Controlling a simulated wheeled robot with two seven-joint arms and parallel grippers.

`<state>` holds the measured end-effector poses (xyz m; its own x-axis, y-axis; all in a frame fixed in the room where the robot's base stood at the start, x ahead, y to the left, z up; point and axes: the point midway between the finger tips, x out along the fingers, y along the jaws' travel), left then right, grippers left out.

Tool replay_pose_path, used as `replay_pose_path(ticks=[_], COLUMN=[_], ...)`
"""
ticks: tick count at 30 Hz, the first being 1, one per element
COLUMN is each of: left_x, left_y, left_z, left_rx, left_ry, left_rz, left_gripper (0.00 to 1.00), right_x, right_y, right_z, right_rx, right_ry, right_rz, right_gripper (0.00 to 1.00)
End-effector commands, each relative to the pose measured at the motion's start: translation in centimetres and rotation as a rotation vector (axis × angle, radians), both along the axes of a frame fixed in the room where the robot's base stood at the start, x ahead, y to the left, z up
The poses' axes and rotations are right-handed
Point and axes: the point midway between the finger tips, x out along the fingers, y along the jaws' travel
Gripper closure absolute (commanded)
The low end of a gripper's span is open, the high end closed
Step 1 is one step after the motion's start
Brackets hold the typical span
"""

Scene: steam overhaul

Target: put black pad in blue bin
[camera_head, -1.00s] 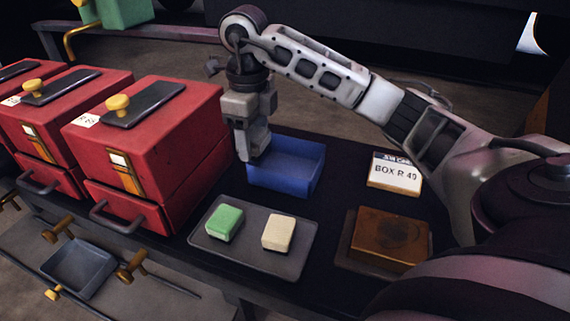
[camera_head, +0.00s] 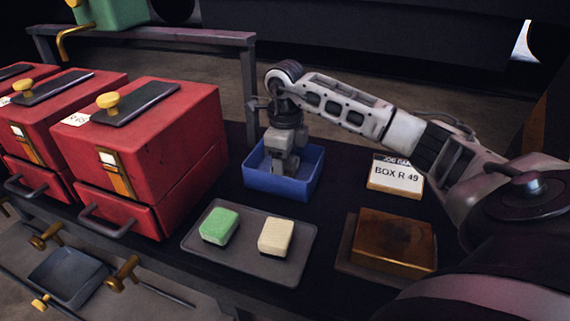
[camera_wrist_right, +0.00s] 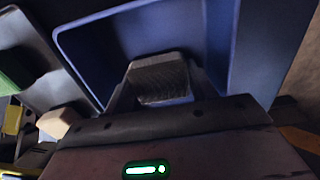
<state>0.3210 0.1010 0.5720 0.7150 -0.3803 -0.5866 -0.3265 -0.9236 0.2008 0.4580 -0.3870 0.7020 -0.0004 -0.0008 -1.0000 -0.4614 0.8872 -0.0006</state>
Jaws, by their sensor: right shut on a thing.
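The blue bin (camera_head: 302,186) stands on the dark bench, right of the nearest red box. My right gripper (camera_head: 279,178) points down inside the bin's opening. In the right wrist view, my right gripper (camera_wrist_right: 162,88) is shut on the black pad (camera_wrist_right: 160,82), which looks dark grey and ribbed with a paler edge. The bin's walls (camera_wrist_right: 85,50) surround it there; whether the pad touches the floor I cannot tell. The pad cannot be made out in the head view. My left gripper is not in view.
A grey tray (camera_head: 255,264) with a green pad (camera_head: 219,226) and a cream pad (camera_head: 275,237) lies in front of the bin. A card marked BOX R 49 (camera_head: 396,175) and a brown block (camera_head: 392,240) are at right. Red boxes (camera_head: 150,150) with drawers stand at left.

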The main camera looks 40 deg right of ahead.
Motion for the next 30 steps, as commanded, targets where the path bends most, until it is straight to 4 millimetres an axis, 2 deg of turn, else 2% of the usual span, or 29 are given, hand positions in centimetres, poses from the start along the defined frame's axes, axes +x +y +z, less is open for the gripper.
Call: replay_pose_path(ticks=[8, 9, 10, 11, 18, 22, 26, 30], left_x=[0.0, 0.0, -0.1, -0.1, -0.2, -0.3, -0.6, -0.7], left_y=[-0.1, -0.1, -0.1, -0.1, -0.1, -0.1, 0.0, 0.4], left_z=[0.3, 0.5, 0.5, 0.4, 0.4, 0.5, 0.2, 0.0], left_rx=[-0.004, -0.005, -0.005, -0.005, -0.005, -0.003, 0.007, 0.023], left_ry=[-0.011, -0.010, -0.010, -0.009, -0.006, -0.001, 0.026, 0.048], left_rz=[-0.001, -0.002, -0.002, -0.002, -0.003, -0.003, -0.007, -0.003], left_gripper=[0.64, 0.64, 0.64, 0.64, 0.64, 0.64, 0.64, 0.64], right_x=[0.0, 0.0, 0.0, 0.0, 0.0, 0.1, 0.1, 0.1], right_y=[0.0, 0.0, 0.0, 0.0, 0.0, 0.0, 0.0, 0.0], right_z=[-0.2, -0.2, -0.2, -0.2, -0.1, 0.7, 2.9, 6.1], right_rx=[-0.001, 0.000, 0.000, 0.000, 0.000, 0.000, -0.001, -0.001], right_ry=[0.000, 0.000, 0.000, 0.000, 0.000, -0.004, -0.005, -0.005], right_rz=[0.000, 0.000, 0.000, 0.000, 0.000, 0.000, 0.000, -0.002], right_gripper=[0.70, 0.33, 0.24, 0.22, 0.22, 0.22, 0.22, 0.22])
